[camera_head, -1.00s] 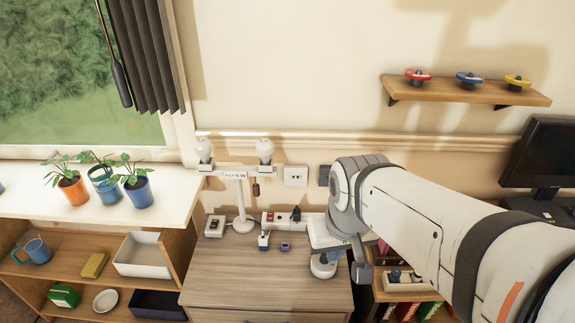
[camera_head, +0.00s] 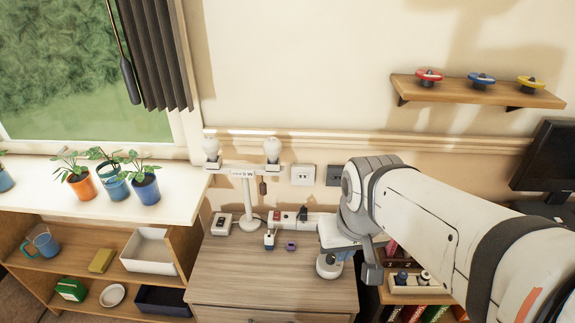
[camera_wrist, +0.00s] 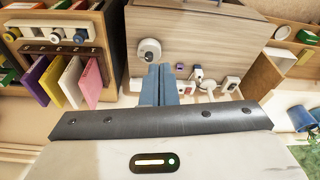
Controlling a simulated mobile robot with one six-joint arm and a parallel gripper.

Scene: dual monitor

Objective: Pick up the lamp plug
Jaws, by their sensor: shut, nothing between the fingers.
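A white lamp (camera_head: 247,212) with two bulbs stands at the back of a wooden cabinet top. A small white and blue piece (camera_head: 269,239) that looks like a plug stands in front of a white power strip (camera_head: 288,219). A black plug (camera_head: 303,214) sits in the strip. I cannot tell for sure which one is the lamp plug. My gripper (camera_wrist: 159,84) is shut and empty in the wrist view, apart from these pieces.
A small purple piece (camera_head: 291,246) and a round white device (camera_head: 329,265) are on the cabinet top (camera_head: 235,275). Its front left is clear. Wall sockets (camera_head: 303,175) are behind. A planter shelf (camera_head: 180,190) stands left, and a bookshelf (camera_wrist: 60,50) stands beside the cabinet.

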